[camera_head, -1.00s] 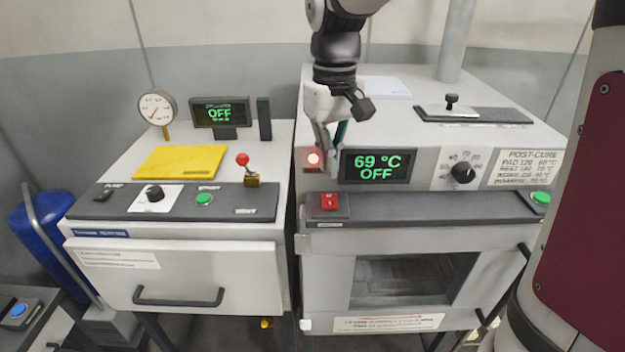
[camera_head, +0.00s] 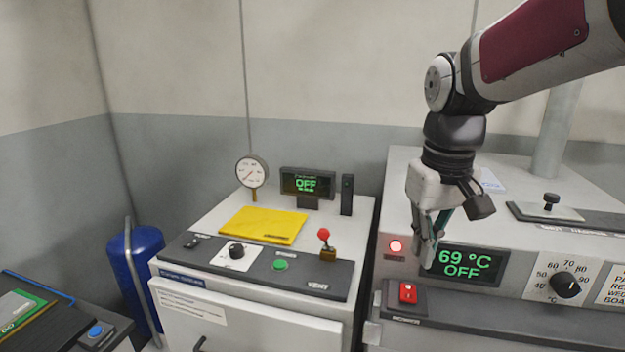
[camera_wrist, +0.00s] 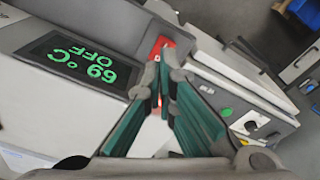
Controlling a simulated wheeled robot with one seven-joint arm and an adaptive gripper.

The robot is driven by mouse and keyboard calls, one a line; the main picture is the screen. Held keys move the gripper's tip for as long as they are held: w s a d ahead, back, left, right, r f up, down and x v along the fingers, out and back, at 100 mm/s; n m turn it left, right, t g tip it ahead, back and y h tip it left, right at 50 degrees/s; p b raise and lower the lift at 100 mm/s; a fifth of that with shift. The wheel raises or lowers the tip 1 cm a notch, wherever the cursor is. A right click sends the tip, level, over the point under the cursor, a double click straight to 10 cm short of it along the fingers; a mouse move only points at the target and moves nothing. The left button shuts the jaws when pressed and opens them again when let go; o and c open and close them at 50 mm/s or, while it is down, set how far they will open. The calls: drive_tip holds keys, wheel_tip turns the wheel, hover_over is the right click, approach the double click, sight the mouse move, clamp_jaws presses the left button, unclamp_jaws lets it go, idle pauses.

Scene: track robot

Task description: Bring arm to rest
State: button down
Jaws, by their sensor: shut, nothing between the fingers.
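My gripper (camera_head: 430,262) hangs fingers down in front of the oven's front panel, in the head view. Its fingertips are just left of the display (camera_head: 461,264), which reads 69 °C OFF, and above the red switch (camera_head: 408,292). The fingers are shut and hold nothing. In the wrist view my gripper (camera_wrist: 160,70) has its tips together, pointing toward the red switch (camera_wrist: 161,46). I cannot tell whether the tips touch anything. My arm reaches in from the upper right.
The oven (camera_head: 400,175) stands at right with a dial (camera_head: 565,285) and a lit red lamp (camera_head: 396,246). Left of it is a white machine with a yellow pad (camera_head: 262,225), gauge (camera_head: 252,172) and red-knobbed lever (camera_head: 323,236). A blue cylinder (camera_head: 135,270) stands further left.

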drive_tip(key=s+m+t, duration=0.2)
drive_tip(key=s+t, duration=0.2)
drive_tip(key=s, duration=1)
drive_tip(key=shift+s+b, duration=0.15)
drive_tip(key=shift+b, duration=0.15)
drive_tip(key=c, duration=2.3)
unclamp_jaws()
